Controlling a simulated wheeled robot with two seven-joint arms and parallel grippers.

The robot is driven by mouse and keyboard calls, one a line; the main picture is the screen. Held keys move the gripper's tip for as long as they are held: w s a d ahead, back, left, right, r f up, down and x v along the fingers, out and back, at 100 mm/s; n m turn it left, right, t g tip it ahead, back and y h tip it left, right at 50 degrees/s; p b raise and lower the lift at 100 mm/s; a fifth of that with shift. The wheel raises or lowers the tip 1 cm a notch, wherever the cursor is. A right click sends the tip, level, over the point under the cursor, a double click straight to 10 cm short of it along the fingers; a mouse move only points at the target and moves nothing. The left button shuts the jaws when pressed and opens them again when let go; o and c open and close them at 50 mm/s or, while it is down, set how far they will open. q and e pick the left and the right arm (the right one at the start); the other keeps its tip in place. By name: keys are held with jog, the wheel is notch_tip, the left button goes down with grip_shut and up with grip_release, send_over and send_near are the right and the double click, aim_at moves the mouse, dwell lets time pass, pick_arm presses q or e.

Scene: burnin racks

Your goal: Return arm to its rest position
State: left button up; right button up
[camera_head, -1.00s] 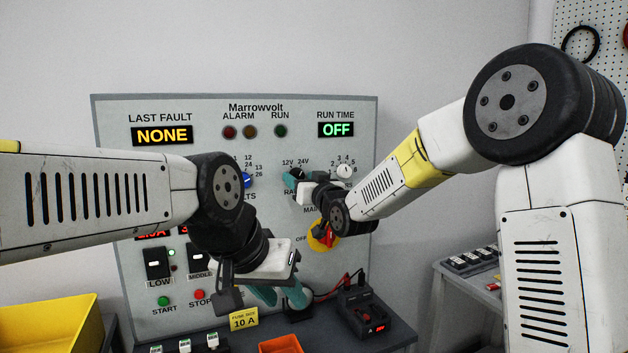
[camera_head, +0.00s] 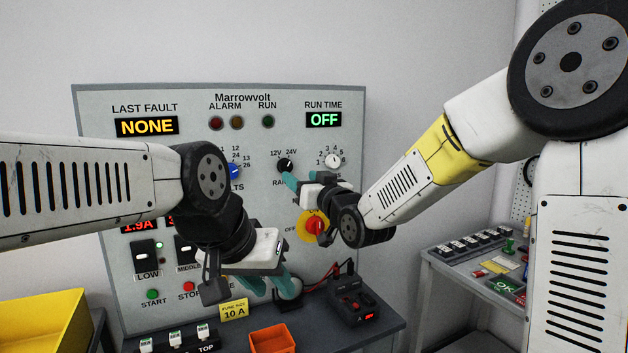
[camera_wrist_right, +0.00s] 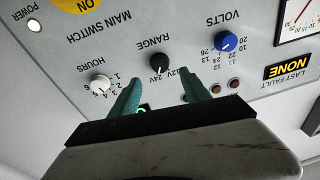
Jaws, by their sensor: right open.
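My right gripper (camera_head: 297,200) is open and empty in front of the control panel (camera_head: 230,97), below the RANGE knob (camera_head: 286,165). In the right wrist view, its teal fingers (camera_wrist_right: 160,90) are spread, with the black RANGE knob (camera_wrist_right: 160,62) showing between and beyond them, apart from the fingertips. My left gripper (camera_head: 270,288) hangs low before the panel's bottom edge, its two teal fingers apart with nothing seen between them. The left forearm hides part of the panel's middle and left displays.
The red and yellow main switch (camera_head: 314,225) is close to my right wrist. Below are an orange bin (camera_head: 272,341), a black device (camera_head: 352,300) with red leads and a 10 A fuse sign (camera_head: 234,310). A yellow bin (camera_head: 40,325) stands left; a side table (camera_head: 440,270) stands right.

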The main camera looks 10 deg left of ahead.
jog(key=s+d+f+m+g+h, duration=0.2)
jog(key=s+d+h, duration=0.2)
jog(key=d, duration=0.6)
jog(key=s+d+f+m+g+h, duration=0.1)
jog(key=s+d+f+g+h, duration=0.15)
jog(key=s+d, duration=0.45)
jog(key=s+d+f+m+g+h, duration=0.1)
jog(key=s+d+f+g, duration=0.1)
jog(key=s+d, duration=0.3)
jog(key=s+d+f+m+g+h, duration=0.1)
jog(key=s+d+f+g, duration=0.1)
jog(key=s+d, duration=0.4)
jog(key=s+f, duration=0.1)
jog(key=s, duration=0.4)
jog(key=shift+d+f+m+h, duration=0.15)
jog(key=shift+f+m+h, duration=0.2)
jog(key=shift+f+m, duration=0.05)
jog(key=shift+g, duration=0.25)
